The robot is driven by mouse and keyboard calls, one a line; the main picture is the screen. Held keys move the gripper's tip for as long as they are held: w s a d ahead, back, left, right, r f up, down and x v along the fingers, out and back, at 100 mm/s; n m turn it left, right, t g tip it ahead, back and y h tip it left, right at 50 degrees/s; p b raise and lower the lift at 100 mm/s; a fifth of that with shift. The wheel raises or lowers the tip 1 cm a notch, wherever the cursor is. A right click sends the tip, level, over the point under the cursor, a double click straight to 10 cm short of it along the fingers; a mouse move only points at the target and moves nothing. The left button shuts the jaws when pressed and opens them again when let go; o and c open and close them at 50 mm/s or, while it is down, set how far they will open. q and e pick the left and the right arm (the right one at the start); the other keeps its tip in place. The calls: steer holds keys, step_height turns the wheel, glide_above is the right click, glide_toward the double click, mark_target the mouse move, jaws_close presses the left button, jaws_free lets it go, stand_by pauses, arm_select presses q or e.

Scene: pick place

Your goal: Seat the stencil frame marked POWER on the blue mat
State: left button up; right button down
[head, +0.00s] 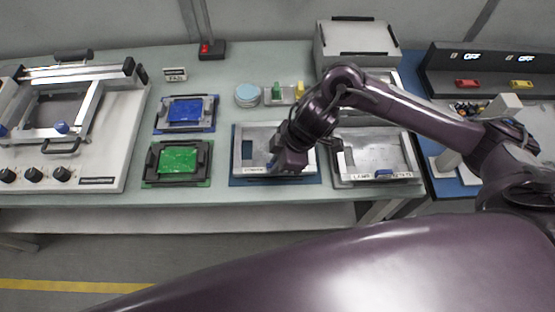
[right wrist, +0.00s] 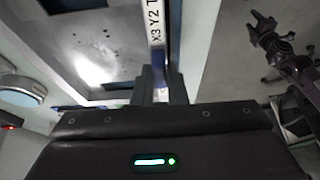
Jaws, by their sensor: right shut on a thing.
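A stencil frame (head: 245,150) with a silvery rim lies over the blue mat (head: 234,181), whose blue edge shows at its left and front. Its front label is too small to read, so I cannot confirm POWER. My right gripper (head: 285,170) is at the frame's front edge and hides part of it. In the right wrist view the gripper (right wrist: 158,85) is shut on a blue tab on the frame's edge, beside a label partly reading "X3 Y2 T". I cannot tell whether the frame lies fully flat. My left gripper (right wrist: 262,22) shows small in the right wrist view.
Another frame (head: 345,178), with a partly legible label, lies close to the right. A green board (head: 178,160) and a blue board (head: 187,111) sit in holders to the left. A printer (head: 120,165) stands far left. A grey box (head: 355,42) stands behind.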

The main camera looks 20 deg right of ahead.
steer(key=shift+f, duration=0.4)
stand_by(0.5)
steer(key=c, duration=1.4)
jaws_free()
steer(key=c, duration=0.3)
steer(key=shift+c, duration=0.2)
step_height(320, 180, up, 7)
steer(key=p, duration=0.8)
steer(key=shift+s+f, duration=0.1)
steer(key=shift+s, duration=0.05)
